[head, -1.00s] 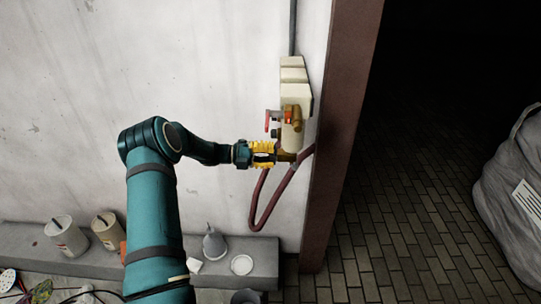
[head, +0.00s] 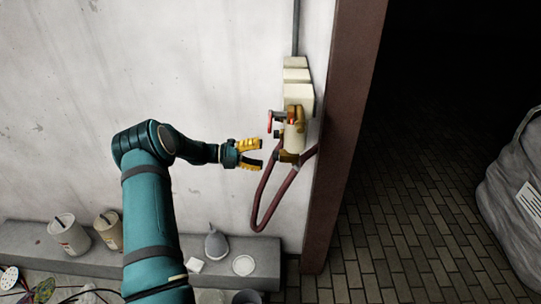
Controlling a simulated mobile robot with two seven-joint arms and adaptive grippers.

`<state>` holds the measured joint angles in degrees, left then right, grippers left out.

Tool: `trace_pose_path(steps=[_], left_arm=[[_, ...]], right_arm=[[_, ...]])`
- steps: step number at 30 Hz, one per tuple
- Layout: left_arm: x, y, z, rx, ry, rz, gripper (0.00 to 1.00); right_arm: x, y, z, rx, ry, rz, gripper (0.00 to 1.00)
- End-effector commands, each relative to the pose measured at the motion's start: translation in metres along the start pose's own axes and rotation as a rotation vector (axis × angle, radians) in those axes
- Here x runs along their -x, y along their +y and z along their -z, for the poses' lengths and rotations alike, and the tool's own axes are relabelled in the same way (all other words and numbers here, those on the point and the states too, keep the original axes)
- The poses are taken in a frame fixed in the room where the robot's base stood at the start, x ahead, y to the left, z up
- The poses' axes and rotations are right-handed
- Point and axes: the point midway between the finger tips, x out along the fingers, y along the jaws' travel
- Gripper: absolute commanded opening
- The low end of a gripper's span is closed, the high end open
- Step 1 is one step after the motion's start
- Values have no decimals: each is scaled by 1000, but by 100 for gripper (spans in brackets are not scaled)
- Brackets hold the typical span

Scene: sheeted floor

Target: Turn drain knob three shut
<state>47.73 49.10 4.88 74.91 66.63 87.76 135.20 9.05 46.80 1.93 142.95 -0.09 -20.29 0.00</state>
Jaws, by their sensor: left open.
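A cream and brass valve fixture (head: 295,130) is fixed to the wall beside the brown post. A red handle (head: 270,119) sticks out at its upper left, and a small dark knob (head: 277,134) sits just below it. The brass lower end (head: 288,157) joins a dark red hose. I see no numbers, so I cannot tell which one is knob three. My left gripper (head: 262,154) has yellow fingers spread wide and empty. It is just left of the fixture's lower end, with a small gap between them. My right gripper is out of view.
The dark red hose (head: 259,220) hangs in a loop below the fixture. A brown post (head: 338,150) stands close on the right. A grey ledge (head: 262,262) below holds tins, a grey bulb (head: 216,244) and a white disc. A grey sack (head: 515,190) stands far right.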

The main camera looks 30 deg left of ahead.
Motion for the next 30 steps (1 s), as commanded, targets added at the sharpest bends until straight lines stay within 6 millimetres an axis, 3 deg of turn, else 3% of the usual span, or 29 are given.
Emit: trace_pose_path(steps=[6, 12, 30], left_arm=[[44, 0, 0, -1, -3, -2, 63], [67, 0, 0, 0, -1, 0, 63], [72, 0, 0, 0, 0, 0, 63]], right_arm=[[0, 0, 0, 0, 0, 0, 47], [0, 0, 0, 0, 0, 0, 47], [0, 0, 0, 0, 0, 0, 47]])
